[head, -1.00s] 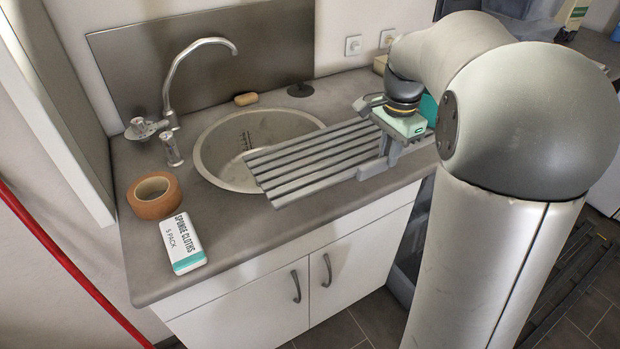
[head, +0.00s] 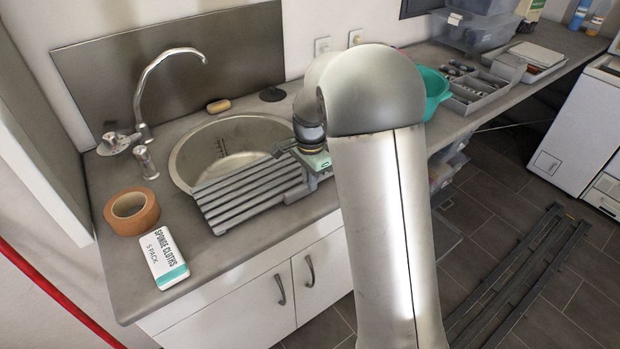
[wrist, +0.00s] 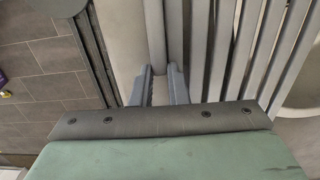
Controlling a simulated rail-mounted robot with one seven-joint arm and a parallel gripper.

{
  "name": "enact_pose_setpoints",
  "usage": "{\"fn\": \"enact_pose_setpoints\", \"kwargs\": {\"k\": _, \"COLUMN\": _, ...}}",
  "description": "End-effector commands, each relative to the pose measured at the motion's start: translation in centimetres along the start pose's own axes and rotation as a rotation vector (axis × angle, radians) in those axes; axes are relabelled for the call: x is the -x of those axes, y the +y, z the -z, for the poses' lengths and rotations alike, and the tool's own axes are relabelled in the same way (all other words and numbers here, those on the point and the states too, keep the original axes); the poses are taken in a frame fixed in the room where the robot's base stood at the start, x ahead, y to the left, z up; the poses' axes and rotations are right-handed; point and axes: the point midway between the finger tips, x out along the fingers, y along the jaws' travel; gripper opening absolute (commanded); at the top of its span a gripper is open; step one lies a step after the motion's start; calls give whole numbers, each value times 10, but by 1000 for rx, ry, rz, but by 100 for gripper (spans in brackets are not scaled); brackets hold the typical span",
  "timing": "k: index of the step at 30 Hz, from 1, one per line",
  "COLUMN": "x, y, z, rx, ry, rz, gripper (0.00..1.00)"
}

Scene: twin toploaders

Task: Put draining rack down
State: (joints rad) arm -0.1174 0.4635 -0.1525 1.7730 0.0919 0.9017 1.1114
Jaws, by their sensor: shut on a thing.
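The draining rack (head: 238,196) is a grey slatted panel. In the head view it lies across the front right of the round sink and over the counter's front strip. I cannot tell whether it rests on the counter or hangs just above it. My gripper (head: 305,184) is at the rack's right end, shut on it. In the wrist view my gripper's fingers (wrist: 160,88) close on a bar of the rack (wrist: 230,50). My arm hides part of the rack's right end. The sink (head: 222,140) is partly covered by the rack.
A tape roll (head: 131,211) and a sponge cloth pack (head: 162,260) lie on the counter left of the rack. The tap (head: 143,110) stands behind the sink, with a soap bar (head: 219,105). A teal bowl (head: 434,90) and a grey organiser (head: 475,92) stand to the right.

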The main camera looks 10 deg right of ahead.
Motion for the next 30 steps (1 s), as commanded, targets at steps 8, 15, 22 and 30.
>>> {"fn": "enact_pose_setpoints", "kwargs": {"k": 8, "x": -4, "y": 0, "z": 0, "rx": 0, "ry": 0, "rz": 2, "gripper": 0}}
{"fn": "enact_pose_setpoints", "kwargs": {"k": 15, "x": -7, "y": 0, "z": 0, "rx": 0, "ry": 0, "rz": 0, "gripper": 36}}
{"fn": "enact_pose_setpoints", "kwargs": {"k": 22, "x": -7, "y": 0, "z": 0, "rx": 0, "ry": 0, "rz": 1, "gripper": 36}}
{"fn": "enact_pose_setpoints", "kwargs": {"k": 30, "x": 22, "y": -1, "z": 0, "rx": 1, "ry": 1, "rz": 6, "gripper": 36}}
